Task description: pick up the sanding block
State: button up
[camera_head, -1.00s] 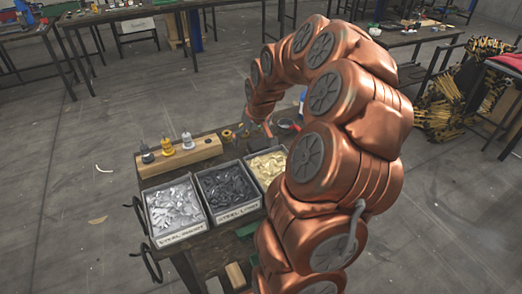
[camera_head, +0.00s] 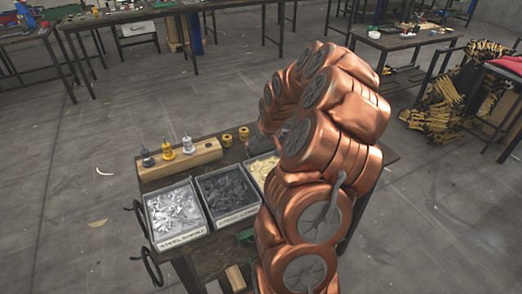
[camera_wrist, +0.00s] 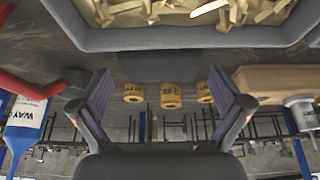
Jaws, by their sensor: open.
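In the wrist view a plain dark grey block (camera_wrist: 160,67), which looks like the sanding block, lies on the table between the bin of brass-coloured pieces and several yellow labelled cylinders (camera_wrist: 171,95). My gripper (camera_wrist: 162,108) is open and empty, its two fingers spread wide to the left and right. The block shows between the fingers, a little beyond their tips, and I see no contact. In the head view my arm covers much of that part of the table, and I cannot clearly make out the block there.
A bin of brass pieces (camera_wrist: 190,38) borders the block. A wooden holder (camera_head: 178,160) carries three bottle-like pieces. In the wrist view, a blue-and-white bottle (camera_wrist: 24,118) and a red item (camera_wrist: 32,86) are at left.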

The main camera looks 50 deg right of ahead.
aim_at(261, 147)
jog(key=shift+p+x, duration=0.45)
jog(key=shift+x, duration=1.2)
jog(key=c, duration=0.9)
jog(key=shift+r, duration=0.1)
notch_tip(261, 147, up, 10)
jog(key=shift+f+b, duration=0.1)
jog(key=shift+b, duration=1.1)
